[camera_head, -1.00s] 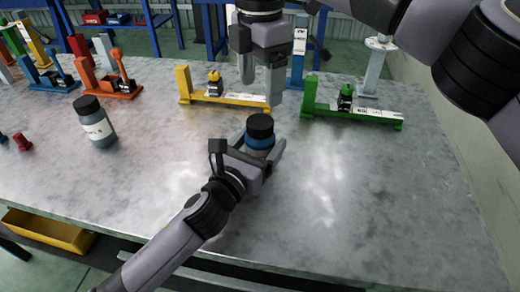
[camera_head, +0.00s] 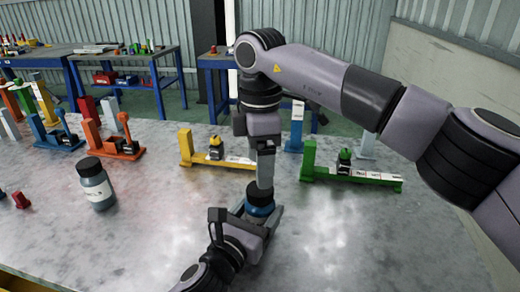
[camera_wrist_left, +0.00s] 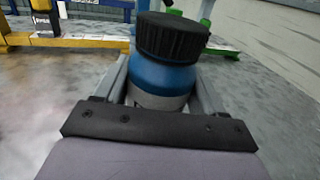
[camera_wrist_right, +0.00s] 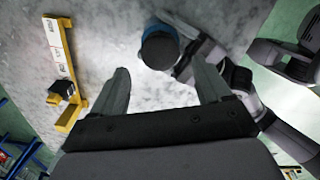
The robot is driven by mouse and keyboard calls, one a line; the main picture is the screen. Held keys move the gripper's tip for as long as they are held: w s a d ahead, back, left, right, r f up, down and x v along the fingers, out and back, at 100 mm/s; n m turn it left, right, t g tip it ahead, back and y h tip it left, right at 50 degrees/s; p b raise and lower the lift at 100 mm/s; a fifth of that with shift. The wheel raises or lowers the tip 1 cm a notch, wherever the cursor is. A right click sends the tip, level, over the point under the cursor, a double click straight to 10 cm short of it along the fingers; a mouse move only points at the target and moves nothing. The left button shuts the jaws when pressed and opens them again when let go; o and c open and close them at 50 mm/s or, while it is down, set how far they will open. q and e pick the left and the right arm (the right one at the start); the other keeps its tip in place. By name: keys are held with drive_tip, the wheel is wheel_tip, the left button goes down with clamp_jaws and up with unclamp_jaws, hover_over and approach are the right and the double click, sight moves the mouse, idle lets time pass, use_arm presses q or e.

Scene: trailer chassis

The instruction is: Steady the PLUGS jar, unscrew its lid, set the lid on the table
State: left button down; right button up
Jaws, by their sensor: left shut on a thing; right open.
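A jar with a blue body (camera_wrist_left: 163,76) and a black ridged lid (camera_wrist_left: 172,37) stands upright on the grey table (camera_head: 350,235). Its label is hidden, so I cannot read its name. My left gripper (camera_head: 255,213) is shut around the jar's body below the lid. The lid is on the jar. My right gripper (camera_head: 264,183) points down just above the lid and is open.
Yellow (camera_head: 186,148), green (camera_head: 308,160) and orange (camera_head: 95,138) fixtures line the back. The table right of the held jar is clear.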

drive_tip(key=shift+f, duration=2.75)
